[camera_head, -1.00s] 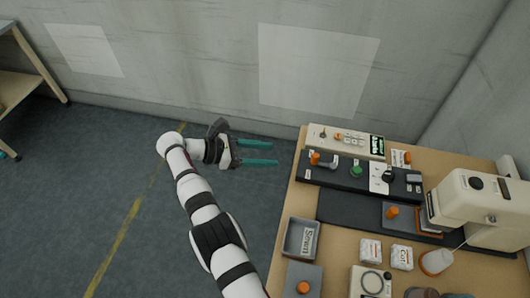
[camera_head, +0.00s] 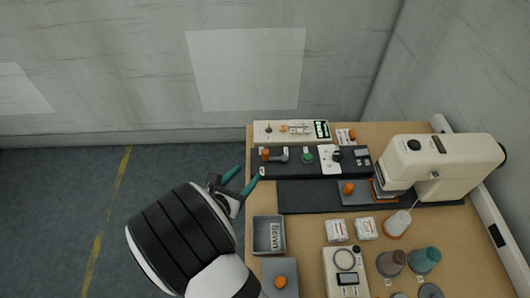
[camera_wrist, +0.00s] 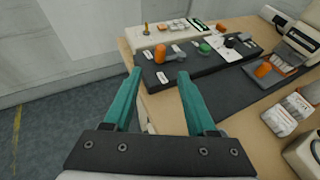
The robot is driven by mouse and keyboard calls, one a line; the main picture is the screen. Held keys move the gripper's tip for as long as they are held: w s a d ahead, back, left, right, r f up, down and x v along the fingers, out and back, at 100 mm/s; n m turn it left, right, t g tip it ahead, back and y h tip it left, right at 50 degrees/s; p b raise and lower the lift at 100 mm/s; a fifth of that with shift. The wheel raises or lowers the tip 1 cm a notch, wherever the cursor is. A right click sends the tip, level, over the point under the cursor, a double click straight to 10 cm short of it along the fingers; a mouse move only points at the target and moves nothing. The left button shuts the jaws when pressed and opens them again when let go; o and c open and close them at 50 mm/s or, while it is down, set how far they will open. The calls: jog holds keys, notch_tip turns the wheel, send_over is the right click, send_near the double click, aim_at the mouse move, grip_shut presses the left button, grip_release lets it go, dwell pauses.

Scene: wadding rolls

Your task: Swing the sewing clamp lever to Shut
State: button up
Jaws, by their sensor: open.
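A lever with an upright orange grip (camera_head: 265,153) and a short grey arm sits at the left end of the black control panel (camera_head: 293,170). Its grip also shows in the wrist view (camera_wrist: 160,53), with small white labels beside it too small to read. I cannot tell for certain that it is the sewing clamp lever; another orange knob (camera_head: 348,188) stands on a grey plate by the sewing machine (camera_head: 440,165). My gripper (camera_head: 246,176) is open and empty, with teal fingers (camera_wrist: 160,74) pointing toward the panel's left end, apart from the lever.
A green button (camera_head: 307,157) and a black knob (camera_head: 337,155) sit further right on the panel. A cream box with a display (camera_head: 290,131) stands behind it. A grey tray (camera_head: 268,235), white packets (camera_head: 337,230) and spools (camera_head: 425,258) are nearer. Left of the table is open floor.

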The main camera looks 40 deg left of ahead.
aim_at(264, 155)
jog(key=x, duration=1.3)
jog(key=shift+w, duration=0.2)
jog(key=shift+c, duration=0.2)
grip_shut()
